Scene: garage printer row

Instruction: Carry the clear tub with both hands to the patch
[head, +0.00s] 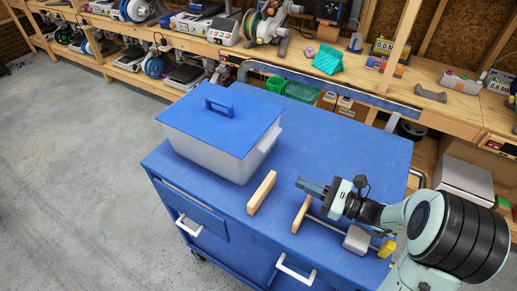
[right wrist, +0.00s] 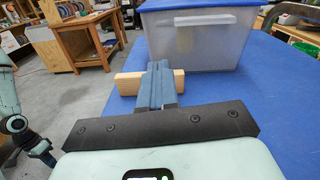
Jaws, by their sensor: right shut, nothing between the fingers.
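The clear tub (head: 215,150) with a blue lid (head: 222,115) and a dark blue handle stands upright on the blue cart top (head: 345,155), towards its far left. It also shows in the right wrist view (right wrist: 195,45). My right gripper (head: 300,184) is shut and empty above the cart, to the right of the tub and apart from it. In the right wrist view its fingers (right wrist: 158,68) are together, pointing towards the tub. What seems to be my left gripper (right wrist: 47,157) shows small at the left edge there; its jaws are unclear. I cannot pick out the patch.
A grey piece (head: 356,238) and a yellow piece (head: 386,248) lie near the front right. A crowded workbench (head: 330,62) runs behind. Open floor (head: 75,180) lies left.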

